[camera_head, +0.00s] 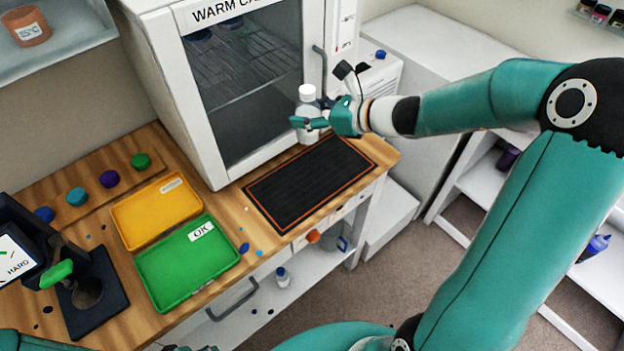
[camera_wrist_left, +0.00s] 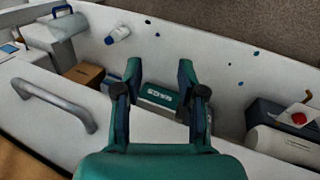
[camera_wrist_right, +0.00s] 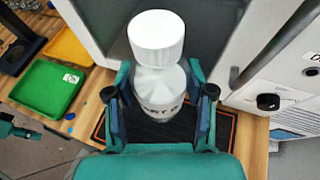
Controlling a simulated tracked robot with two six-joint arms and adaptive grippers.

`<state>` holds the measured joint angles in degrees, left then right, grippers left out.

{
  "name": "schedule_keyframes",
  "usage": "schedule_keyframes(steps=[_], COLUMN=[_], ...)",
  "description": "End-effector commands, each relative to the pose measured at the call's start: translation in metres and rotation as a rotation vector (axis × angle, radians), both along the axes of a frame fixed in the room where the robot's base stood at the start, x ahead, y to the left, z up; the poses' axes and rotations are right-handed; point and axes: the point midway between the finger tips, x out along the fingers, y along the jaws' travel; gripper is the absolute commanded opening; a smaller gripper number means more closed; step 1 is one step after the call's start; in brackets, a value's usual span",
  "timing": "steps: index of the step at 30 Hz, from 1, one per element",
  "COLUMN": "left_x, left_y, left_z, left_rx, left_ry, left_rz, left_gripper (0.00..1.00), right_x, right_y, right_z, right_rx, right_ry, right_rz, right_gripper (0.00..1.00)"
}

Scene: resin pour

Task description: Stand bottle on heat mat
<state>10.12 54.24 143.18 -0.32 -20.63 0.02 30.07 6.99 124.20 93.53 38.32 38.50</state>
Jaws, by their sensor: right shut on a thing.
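A white bottle with a white cap (camera_head: 308,118) is held upright in my right gripper (camera_head: 318,123). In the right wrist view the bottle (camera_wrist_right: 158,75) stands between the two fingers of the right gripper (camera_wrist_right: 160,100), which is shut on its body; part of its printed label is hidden. The black heat mat with an orange border (camera_head: 305,185) lies on the wooden bench, also showing behind the bottle in the right wrist view (camera_wrist_right: 185,130). The bottle appears at the mat's far edge; I cannot tell whether it touches. My left gripper (camera_wrist_left: 160,75) is open and empty.
The warm cabinet (camera_head: 205,110) stands right behind the mat. A yellow tray (camera_head: 128,228) and a green tray (camera_head: 150,290) lie left of the mat. A black scale-like device (camera_head: 100,305) is at far left. Below the bench, a shelf holds a small bottle (camera_head: 282,277).

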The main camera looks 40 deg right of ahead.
Motion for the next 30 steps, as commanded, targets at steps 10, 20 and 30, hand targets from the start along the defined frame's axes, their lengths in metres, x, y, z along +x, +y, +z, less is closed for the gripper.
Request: schedule_keyframes(steps=[10, 20, 30], left_x=[0.0, 0.0, 0.0], left_y=[0.0, 0.0, 0.0], left_z=[-0.018, -0.041, -0.046], left_rx=[0.0, 0.0, 0.0], left_ry=[0.0, 0.0, 0.0], left_rz=[0.0, 0.0, 0.0], left_gripper=[0.4, 0.4, 0.4], right_x=[-0.003, -0.003, -0.003], right_y=[-0.036, -0.036, -0.036], right_z=[0.038, -0.047, -0.104], right_rx=[0.003, 0.007, 0.003], right_ry=[0.005, 0.01, 0.005], right_rz=[-0.192, -0.192, -0.191], right_gripper=[0.12, 0.13, 0.13])
